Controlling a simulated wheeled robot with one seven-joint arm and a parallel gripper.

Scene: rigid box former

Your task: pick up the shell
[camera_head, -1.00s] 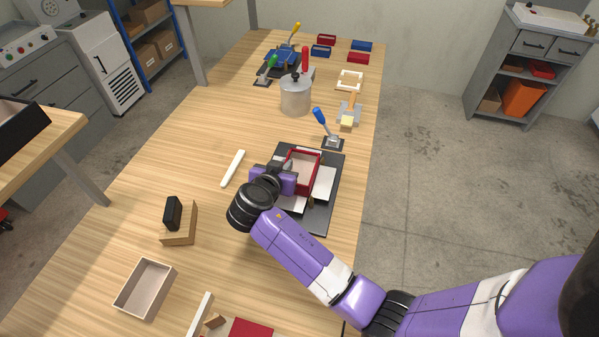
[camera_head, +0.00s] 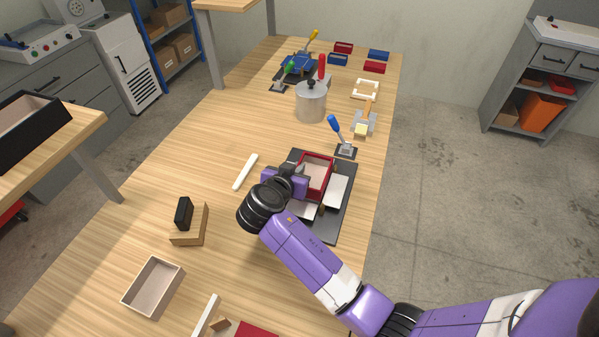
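A red-rimmed open box (camera_head: 329,177) with a pale inside stands on the dark board (camera_head: 333,229), with white flaps around it. My gripper (camera_head: 300,178) is at this box's near left side, close to its wall. The fingertips are small and partly hidden behind the purple gripper body, so I cannot tell whether they touch or grip the wall. A separate beige open box (camera_head: 153,288) lies at the lower left of the table, well apart from my gripper. The frames do not settle which of the two is the shell.
A white stick (camera_head: 245,172) lies left of my gripper. A black block (camera_head: 184,212) stands by a brown block (camera_head: 190,238). A blue-handled clamp (camera_head: 344,150) and a grey pot (camera_head: 311,103) stand beyond the board. The left middle of the table is bare.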

